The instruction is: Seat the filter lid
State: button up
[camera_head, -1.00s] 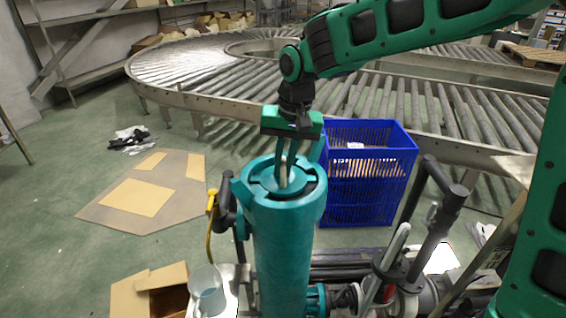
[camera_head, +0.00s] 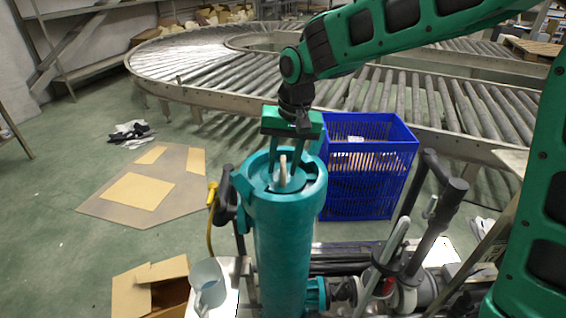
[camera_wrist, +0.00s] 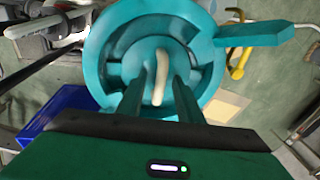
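The teal filter housing (camera_head: 282,245) stands upright in the middle of the head view. The teal lid sits inside its open top rim; in the wrist view the lid (camera_wrist: 128,52) shows within the ring with dark gaps around parts of its edge. How deep it sits I cannot tell. A pale upright handle (camera_head: 283,168) rises from the lid's middle; it also shows in the wrist view (camera_wrist: 161,75). My gripper (camera_head: 284,182) is directly above the lid, fingers pointing down, one on each side of the handle. Gaps show between fingers and handle, so it is open.
A blue crate (camera_head: 352,205) stands behind right of the housing, before a roller conveyor (camera_head: 440,100). Dark pipes (camera_head: 430,235) stand at right. A yellow-tipped lever (camera_head: 212,193) is at the housing's left. A translucent jug (camera_head: 207,272) and open cardboard box (camera_head: 133,290) are at lower left.

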aim_at(289, 178)
notch_tip(289, 178, up, 11)
jog(key=d, duration=0.1)
jog(key=shift+s+d+f, duration=0.2)
jog(key=shift+s, duration=0.25)
jog(key=s+d+f+m, duration=0.1)
jog(key=s+d, duration=0.2)
jog(key=d, duration=0.5)
jog(key=s+d+f+m+h, duration=0.1)
jog(key=s+d, duration=0.2)
jog(key=d, duration=0.5)
jog(key=s+d+f+m, duration=0.1)
jog(key=s+d+f, duration=0.15)
jog(key=d, duration=0.55)
jog(key=s+d+f+m, duration=0.1)
jog(key=s+d+f, duration=0.1)
jog(key=s+d, duration=0.2)
jog(key=s+d+f+m, duration=0.1)
jog(key=s+d, duration=0.3)
jog(key=s, duration=0.5)
jog(key=s+d+f+m+g, duration=0.1)
jog(key=s+d+f, duration=0.2)
jog(key=s, duration=0.3)
jog(key=shift+s+d+f, duration=0.15)
jog(key=shift+d+f, duration=0.1)
jog(key=shift+d, duration=0.4)
